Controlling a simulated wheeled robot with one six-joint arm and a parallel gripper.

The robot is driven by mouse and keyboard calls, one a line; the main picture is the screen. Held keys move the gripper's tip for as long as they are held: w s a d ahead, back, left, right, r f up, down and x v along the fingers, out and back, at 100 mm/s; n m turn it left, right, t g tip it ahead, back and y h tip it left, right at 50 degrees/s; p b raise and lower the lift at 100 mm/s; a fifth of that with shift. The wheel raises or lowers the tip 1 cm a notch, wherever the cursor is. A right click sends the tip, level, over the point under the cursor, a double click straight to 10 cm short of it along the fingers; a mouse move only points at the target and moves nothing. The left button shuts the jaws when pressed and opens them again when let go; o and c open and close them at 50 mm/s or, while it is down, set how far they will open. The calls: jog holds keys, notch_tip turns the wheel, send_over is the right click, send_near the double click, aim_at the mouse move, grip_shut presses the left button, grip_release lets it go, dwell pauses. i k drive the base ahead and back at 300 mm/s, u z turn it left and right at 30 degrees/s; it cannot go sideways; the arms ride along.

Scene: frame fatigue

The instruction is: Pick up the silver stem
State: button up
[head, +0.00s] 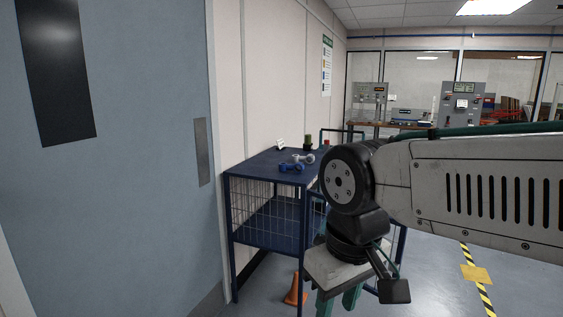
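A small silver piece (303,158), which looks like the silver stem, lies on the dark blue top of a wire-sided cart (258,163). A blue piece of similar shape (291,167) lies just in front of it, and I cannot tell whether they touch. My gripper (338,304) points down at the bottom of the view, with its green fingers apart and nothing seen between them. It is in front of the cart, to the right of and nearer than the silver piece. The lower fingertips are partly cut off by the frame edge.
An orange cone (294,291) is on the floor by the cart. A blue-grey door (130,200) fills the left. Open floor with yellow-black tape (486,299) lies right.

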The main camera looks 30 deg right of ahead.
aim_at(296, 157)
jog(key=u, duration=0.25)
jog(key=i, duration=2.45)
jog(key=z, duration=1.3)
jog(key=i, duration=0.8)
jog(key=z, duration=0.85)
jog(key=i, duration=0.25)
jog(key=z, duration=0.25)
